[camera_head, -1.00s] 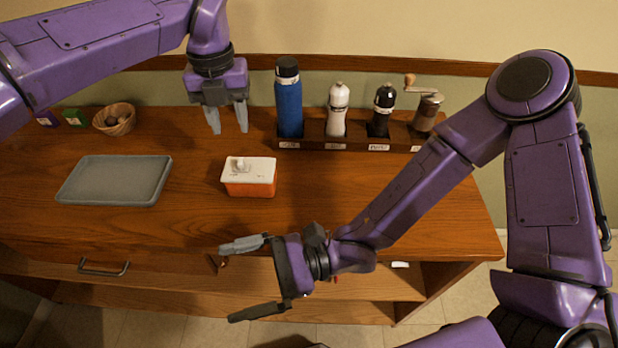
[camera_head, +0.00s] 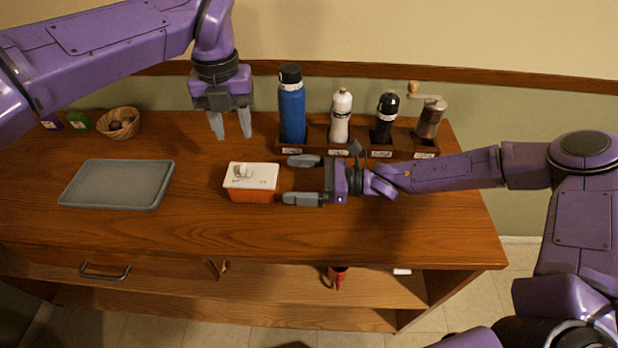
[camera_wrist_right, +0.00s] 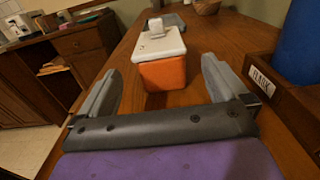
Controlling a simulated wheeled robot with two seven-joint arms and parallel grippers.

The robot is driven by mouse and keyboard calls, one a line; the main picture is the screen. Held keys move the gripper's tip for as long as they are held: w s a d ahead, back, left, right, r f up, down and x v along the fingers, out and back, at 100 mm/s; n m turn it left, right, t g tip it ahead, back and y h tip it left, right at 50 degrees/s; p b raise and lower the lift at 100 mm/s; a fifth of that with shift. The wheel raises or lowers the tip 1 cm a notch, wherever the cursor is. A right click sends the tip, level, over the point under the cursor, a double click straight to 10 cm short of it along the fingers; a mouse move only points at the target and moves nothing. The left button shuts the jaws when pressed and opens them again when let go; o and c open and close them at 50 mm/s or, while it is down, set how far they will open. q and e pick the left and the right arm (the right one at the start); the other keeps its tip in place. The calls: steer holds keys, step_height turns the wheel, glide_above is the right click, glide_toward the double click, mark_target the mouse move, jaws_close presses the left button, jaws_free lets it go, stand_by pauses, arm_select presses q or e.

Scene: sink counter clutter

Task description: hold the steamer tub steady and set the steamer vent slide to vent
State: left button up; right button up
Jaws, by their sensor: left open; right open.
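The steamer tub (camera_head: 255,195) is an orange box with a white lid (camera_head: 262,183) on the counter. The vent slide (camera_head: 242,171) is a small raised white knob on the lid, toward its left side in the head view. In the right wrist view the tub (camera_wrist_right: 163,74) stands just ahead, with the knob (camera_wrist_right: 156,27) on top. My right gripper (camera_head: 303,180) is open, just right of the tub, its fingers pointing at it with none around it. My left gripper (camera_head: 231,124) is open and empty, pointing down above the counter behind and left of the tub.
A grey tray (camera_head: 117,184) lies left of the tub. Behind, a wooden rack (camera_head: 358,150) holds a blue flask (camera_head: 292,108), a white mill (camera_head: 340,117), a black mill (camera_head: 384,120) and a grinder (camera_head: 430,118), close to my right gripper. A basket (camera_head: 119,123) sits far left. The front counter is clear.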

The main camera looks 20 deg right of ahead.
mark_target(263, 176)
steer(key=x, duration=0.8)
steer(key=c, duration=1.1)
arm_select(q)
steer(key=shift+a, duration=0.15)
steer(key=c, duration=0.4)
steer(key=shift+w+a+f+g+h, duration=0.15)
steer(key=shift+w+a+g+h, duration=0.15)
steer(key=shift+h, duration=0.1)
jaws_close()
arm_select(e)
steer(key=shift+s, duration=0.1)
steer(key=shift+d, duration=0.15)
steer(key=shift+a+f, duration=0.1)
steer(key=shift+a, duration=0.35)
steer(key=shift+d, duration=0.35)
arm_select(q)
steer(key=w+a+f+g+h, duration=0.1)
steer(key=w+a+h, duration=0.1)
steer(key=a+h, duration=0.2)
steer(key=w+a+f+m+g+h, duration=0.1)
steer(key=a+h, duration=0.3)
steer(key=a, duration=0.5)
steer(key=shift+w+f+m, duration=0.3)
steer(key=shift+w+f, duration=0.2)
steer(key=shift+f, duration=0.2)
